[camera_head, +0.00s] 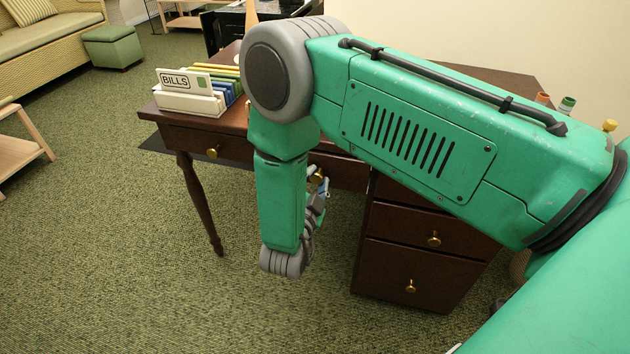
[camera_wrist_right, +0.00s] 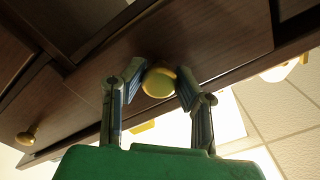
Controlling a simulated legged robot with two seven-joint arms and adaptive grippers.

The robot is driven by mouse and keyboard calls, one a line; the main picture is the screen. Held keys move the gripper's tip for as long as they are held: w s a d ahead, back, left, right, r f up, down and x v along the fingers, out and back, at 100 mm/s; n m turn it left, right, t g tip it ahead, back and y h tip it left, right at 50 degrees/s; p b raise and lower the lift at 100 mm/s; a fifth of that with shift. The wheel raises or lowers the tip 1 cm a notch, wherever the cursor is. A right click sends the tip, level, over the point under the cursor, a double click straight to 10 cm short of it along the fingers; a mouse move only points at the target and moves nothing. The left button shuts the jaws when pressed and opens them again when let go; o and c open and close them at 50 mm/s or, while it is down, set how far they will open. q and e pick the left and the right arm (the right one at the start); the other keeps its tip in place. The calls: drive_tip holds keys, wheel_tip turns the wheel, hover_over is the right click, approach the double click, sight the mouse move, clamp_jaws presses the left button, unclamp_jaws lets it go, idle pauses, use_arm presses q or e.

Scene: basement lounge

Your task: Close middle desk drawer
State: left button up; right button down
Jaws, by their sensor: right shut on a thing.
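The dark brown wooden desk (camera_head: 237,131) stands ahead in the head view. Its middle drawer (camera_head: 345,172) shows partly behind my right arm, with a round brass knob (camera_head: 318,177). My right gripper (camera_head: 320,189) is at this knob, its fingers pointing toward the drawer front. In the right wrist view, the middle drawer's front (camera_wrist_right: 215,35) fills the upper part, and the two fingers of my right gripper (camera_wrist_right: 160,80) are closed around the brass knob (camera_wrist_right: 159,80). How far the drawer stands out is hard to tell, as my arm hides much of it. My left gripper is not in view.
The left drawer (camera_head: 180,142) and the lower right drawers (camera_head: 395,275) have brass knobs too. A white file holder marked BILLS (camera_head: 185,100) stands on the desk's left end. Green carpet (camera_head: 150,270) in front is clear. A green ottoman (camera_head: 113,48) sits far left.

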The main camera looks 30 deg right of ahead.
sight(320, 169)
drive_tip(key=x, duration=0.2)
drive_tip(key=shift+w+d, duration=0.2)
drive_tip(key=shift+d, duration=0.15)
drive_tip(key=shift+w+d+r, duration=0.1)
drive_tip(key=shift+r, duration=0.1)
drive_tip(key=c, duration=1.3)
unclamp_jaws()
drive_tip(key=shift+o, duration=0.6)
drive_tip(key=shift+d+f, duration=0.1)
drive_tip(key=shift+d, duration=0.1)
drive_tip(key=shift+f, duration=0.1)
drive_tip(key=shift+a, duration=0.4)
drive_tip(key=v, duration=1.1)
drive_tip(key=shift+s, duration=0.25)
